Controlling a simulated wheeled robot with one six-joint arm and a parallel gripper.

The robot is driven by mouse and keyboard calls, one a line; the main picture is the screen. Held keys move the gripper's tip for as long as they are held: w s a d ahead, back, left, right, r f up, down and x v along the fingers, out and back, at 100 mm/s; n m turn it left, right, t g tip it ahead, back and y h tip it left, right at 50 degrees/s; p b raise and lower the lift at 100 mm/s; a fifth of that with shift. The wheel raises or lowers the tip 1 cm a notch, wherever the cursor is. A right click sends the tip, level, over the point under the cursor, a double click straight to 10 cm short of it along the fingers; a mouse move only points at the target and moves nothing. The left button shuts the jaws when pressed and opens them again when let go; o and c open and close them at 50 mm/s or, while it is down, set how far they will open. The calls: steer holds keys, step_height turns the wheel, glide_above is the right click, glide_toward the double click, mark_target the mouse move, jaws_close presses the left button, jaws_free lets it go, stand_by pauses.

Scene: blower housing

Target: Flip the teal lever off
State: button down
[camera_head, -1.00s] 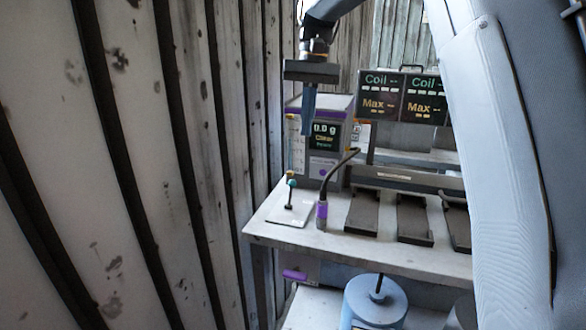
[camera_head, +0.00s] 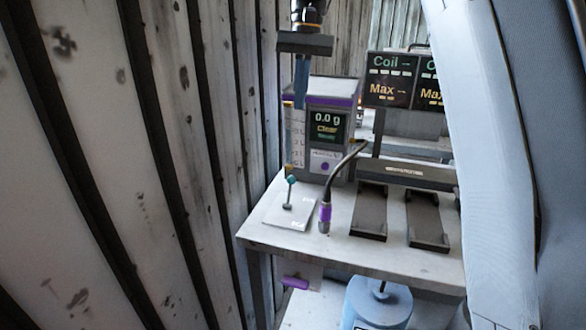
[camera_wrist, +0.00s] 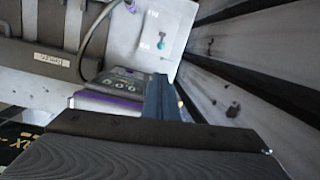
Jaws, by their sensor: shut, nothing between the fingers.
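The teal lever (camera_head: 289,193) is a short dark stem with a teal ball on top. It stands on a white plate (camera_head: 277,215) at the left end of the bench and leans slightly right in the head view. It also shows at the top of the wrist view (camera_wrist: 162,40) on its plate, with marks near both ends of the plate. My gripper (camera_head: 301,106) is shut and empty, pointing down. In the head view its fingertips appear above the lever, in front of the display box. In the wrist view the blue fingers (camera_wrist: 160,82) are together, apart from the lever.
A display box (camera_head: 327,130) reading 0.0 g stands behind the lever. A black cable with a purple connector (camera_head: 326,213) rises just right of the plate. Dark trays (camera_head: 370,212) lie further right. A plank wall (camera_head: 170,150) is close on the left.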

steer(key=p, duration=0.3)
glide_toward(289, 191)
steer(key=w+f, duration=0.1)
steer(key=f, duration=0.1)
steer(key=w+f, duration=0.1)
steer(key=f, duration=0.1)
steer(key=w+f, duration=0.1)
steer(key=shift+w+d+f, duration=0.2)
steer(key=shift+w+f, duration=0.15)
steer(key=shift+f, duration=0.05)
steer(key=shift+d+r, duration=0.1)
